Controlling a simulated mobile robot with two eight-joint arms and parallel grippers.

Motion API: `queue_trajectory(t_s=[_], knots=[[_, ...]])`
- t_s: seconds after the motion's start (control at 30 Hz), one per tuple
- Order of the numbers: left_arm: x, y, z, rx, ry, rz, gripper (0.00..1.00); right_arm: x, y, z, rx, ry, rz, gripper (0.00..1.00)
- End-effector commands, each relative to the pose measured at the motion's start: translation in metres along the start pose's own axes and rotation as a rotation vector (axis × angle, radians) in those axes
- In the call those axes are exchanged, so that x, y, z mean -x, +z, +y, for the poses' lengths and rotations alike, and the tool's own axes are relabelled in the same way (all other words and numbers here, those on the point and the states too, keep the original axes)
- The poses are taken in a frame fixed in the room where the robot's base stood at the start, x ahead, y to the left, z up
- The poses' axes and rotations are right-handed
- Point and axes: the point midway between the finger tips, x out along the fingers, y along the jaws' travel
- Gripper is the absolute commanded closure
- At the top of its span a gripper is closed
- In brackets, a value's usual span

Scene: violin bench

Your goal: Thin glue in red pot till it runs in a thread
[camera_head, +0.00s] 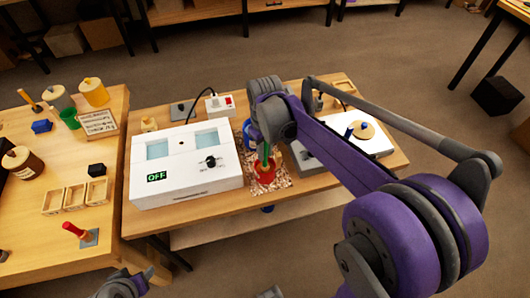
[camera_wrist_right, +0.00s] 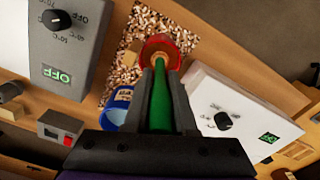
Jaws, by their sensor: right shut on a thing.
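The red pot (camera_head: 264,173) stands on a speckled mat in the head view. The wrist view shows the red pot (camera_wrist_right: 177,45) from above, with brown inside. My right gripper (camera_wrist_right: 161,75) is shut on a green-handled tool (camera_wrist_right: 162,100), also partly seen in the head view (camera_head: 266,152). The tool's far end reaches the pot's opening; its tip is hidden. A blue pot (camera_wrist_right: 118,105) is beside the gripper, mostly hidden behind my arm in the head view. My left gripper (camera_head: 140,281) shows only partly at the bottom edge; its jaws are unclear.
A white bath unit (camera_head: 185,185) with two blue wells reads OFF, left of the pot. A second white unit (camera_head: 372,144) with a knob stands right. The speckled mat (camera_wrist_right: 122,68) lies between them. A left bench holds jars, a green cup (camera_head: 69,118) and wooden trays (camera_head: 53,201).

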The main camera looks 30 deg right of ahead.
Motion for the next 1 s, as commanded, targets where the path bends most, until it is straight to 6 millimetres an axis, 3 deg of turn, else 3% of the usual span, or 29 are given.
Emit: queue_trajectory(t_s=[0.8, 1.0], knots=[[0.047, -0.050, 0.000, 0.000, 0.000, 0.045, 0.46, 0.086, -0.001, 0.000, 0.000, 0.000, 0.002, 1.00], [0.051, -0.056, 0.000, 0.000, 0.000, 0.051, 0.46, 0.095, -0.001, 0.000, 0.000, 0.000, 0.001, 1.00]])
